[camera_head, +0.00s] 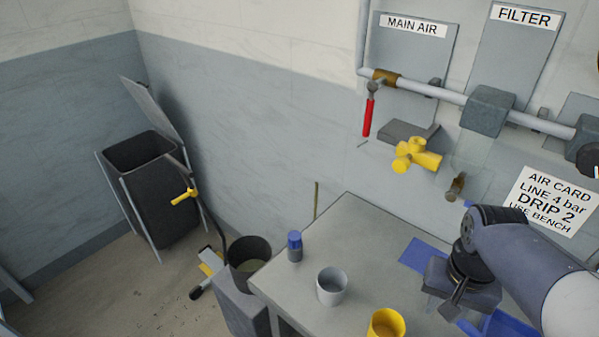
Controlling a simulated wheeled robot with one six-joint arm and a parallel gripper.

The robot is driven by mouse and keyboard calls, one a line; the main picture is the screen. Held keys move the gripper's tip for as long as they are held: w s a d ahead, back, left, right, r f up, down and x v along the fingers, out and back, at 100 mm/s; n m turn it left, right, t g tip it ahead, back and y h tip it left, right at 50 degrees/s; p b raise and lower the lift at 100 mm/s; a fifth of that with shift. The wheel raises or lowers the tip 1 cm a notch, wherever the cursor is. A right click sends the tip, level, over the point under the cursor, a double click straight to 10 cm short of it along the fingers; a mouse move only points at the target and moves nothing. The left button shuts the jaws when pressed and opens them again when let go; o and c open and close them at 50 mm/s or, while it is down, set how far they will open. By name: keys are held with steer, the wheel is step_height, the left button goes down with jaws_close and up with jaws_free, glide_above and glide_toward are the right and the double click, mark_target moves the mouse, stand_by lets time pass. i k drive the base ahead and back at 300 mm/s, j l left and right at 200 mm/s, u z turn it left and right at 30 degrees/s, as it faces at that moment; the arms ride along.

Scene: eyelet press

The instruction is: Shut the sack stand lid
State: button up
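The sack stand (158,195) is on the floor by the left wall, a dark bin-like sack in a light metal frame with its mouth uncovered. Its lid (150,106) is a flat grey panel that stands raised and leaning back at the rear of the mouth, so the lid is open. My gripper (456,303) is at the lower right, over the right part of the bench and far from the sack stand. It points down; one dark finger shows, and I cannot see whether the fingers are apart.
The grey bench (300,270) holds a blue-capped bottle (295,247), a white cup (331,287), a yellow cup (386,324) and blue items. Pipes and valves (416,155) line the wall.

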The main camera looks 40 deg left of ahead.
mark_target(141, 95)
steer(key=u, duration=2.55)
